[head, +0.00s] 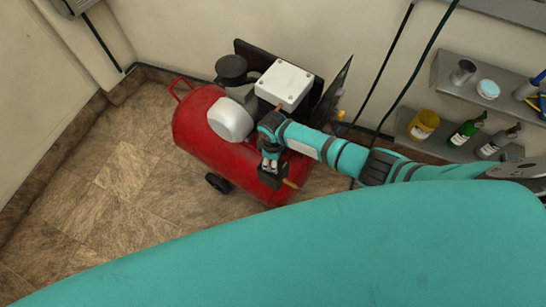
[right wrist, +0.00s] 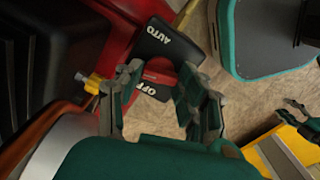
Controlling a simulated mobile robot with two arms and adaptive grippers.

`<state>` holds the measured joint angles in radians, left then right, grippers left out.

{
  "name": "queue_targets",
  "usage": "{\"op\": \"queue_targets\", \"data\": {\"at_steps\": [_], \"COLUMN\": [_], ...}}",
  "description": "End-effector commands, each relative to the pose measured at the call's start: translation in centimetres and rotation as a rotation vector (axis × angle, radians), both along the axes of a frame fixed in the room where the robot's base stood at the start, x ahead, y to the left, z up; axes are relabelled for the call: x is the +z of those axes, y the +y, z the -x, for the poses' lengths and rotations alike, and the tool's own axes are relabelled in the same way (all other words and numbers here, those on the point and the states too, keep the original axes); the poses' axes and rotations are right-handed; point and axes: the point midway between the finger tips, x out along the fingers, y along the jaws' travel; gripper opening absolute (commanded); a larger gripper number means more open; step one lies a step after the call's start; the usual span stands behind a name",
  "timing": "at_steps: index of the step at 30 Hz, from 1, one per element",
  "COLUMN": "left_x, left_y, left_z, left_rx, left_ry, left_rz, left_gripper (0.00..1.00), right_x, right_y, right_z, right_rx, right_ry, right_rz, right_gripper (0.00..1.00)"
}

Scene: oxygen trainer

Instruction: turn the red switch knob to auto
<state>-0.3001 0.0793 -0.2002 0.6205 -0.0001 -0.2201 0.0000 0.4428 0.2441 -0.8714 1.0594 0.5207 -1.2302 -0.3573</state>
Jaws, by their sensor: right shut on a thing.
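The red switch knob (right wrist: 158,72) shows in part between the fingers of my right gripper (right wrist: 156,92) in the right wrist view. The gripper is shut on it, and the fingers hide much of it. A black AUTO label (right wrist: 170,44) lies just beyond the fingertips, and a black OFF label (right wrist: 146,89) shows between the fingers. I cannot tell exactly where the knob points. In the head view my right gripper (head: 270,176) reaches down at the right end of the red compressor (head: 190,135); the knob is hidden there. My left gripper is outside the head view.
A white box (head: 284,84) and a dark panel stand on the compressor's far side. Wall shelves (head: 460,151) with bottles and cans are at the right. The tiled floor left of the compressor is clear. A small dark two-pronged shape (right wrist: 298,106), possibly my left gripper, shows in the wrist view.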

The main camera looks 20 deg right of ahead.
Motion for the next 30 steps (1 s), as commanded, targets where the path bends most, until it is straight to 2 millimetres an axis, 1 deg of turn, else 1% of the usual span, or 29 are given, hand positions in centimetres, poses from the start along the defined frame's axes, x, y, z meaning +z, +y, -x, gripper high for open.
{"op": "queue_targets", "data": {"at_steps": [1, 3, 12, 19, 30], "left_x": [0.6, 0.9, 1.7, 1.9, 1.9], "left_y": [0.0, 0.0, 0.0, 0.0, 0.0], "left_z": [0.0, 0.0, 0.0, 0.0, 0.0], "left_rx": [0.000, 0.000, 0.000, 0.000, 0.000], "left_ry": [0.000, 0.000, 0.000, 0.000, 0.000], "left_rz": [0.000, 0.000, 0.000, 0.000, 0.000], "left_gripper": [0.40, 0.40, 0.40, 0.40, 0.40], "right_x": [0.3, 0.2, 0.1, 0.1, 0.0], "right_y": [0.0, 0.0, -0.1, -0.1, -0.1], "right_z": [0.0, 0.1, 0.0, 0.0, -0.1], "right_rx": [-0.038, -0.090, -0.249, -0.299, -0.309], "right_ry": [0.003, 0.002, 0.001, 0.000, -0.001], "right_rz": [0.001, 0.001, 0.003, 0.002, 0.001], "right_gripper": [0.06, 0.06, 0.06, 0.06, 0.06]}}
